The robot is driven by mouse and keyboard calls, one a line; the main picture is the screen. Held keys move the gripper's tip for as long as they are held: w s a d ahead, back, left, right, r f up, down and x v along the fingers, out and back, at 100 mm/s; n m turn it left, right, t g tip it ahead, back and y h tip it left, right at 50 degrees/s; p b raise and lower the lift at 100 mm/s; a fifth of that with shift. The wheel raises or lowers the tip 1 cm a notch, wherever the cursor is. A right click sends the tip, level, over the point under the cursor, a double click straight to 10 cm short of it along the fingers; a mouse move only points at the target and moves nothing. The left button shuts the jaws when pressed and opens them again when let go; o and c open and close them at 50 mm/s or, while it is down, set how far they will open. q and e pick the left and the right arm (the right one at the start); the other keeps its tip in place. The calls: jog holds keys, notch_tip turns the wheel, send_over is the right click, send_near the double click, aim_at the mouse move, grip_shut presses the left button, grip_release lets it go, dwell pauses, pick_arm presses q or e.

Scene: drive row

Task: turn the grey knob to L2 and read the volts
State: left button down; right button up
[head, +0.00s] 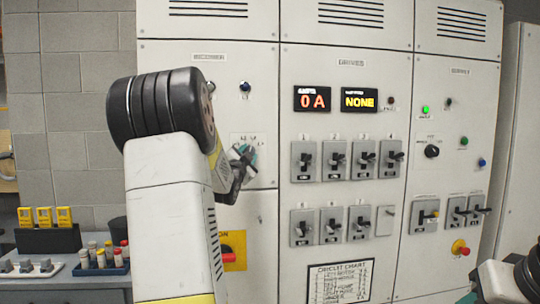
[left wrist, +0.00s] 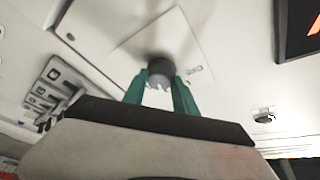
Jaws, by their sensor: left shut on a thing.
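The grey knob (left wrist: 160,70) sits on a white plate (left wrist: 130,45) in the left wrist view. The teal fingers of my left gripper (left wrist: 158,92) are on either side of it, shut on it. In the head view my left gripper (head: 243,155) is at the plate on the left cabinet and hides the knob. The plate's marks are too blurred to read, so I cannot tell the knob's position. A red display (head: 312,98) reads 0 A. A yellow display (head: 359,99) reads NONE. My right arm shows at the lower right edge; its fingers are not seen.
Several grey switches (head: 335,160) stand in two rows on the middle cabinet. Yellow devices (head: 44,216) and a blue tray (head: 100,268) are on the bench at the left.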

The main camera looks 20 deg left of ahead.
pick_arm(q)
jog(key=c, duration=1)
grip_release()
jog(key=v, duration=0.7)
jog(key=shift+s+d, duration=0.15)
jog(key=shift+s, duration=0.2)
jog(key=shift+f, duration=0.1)
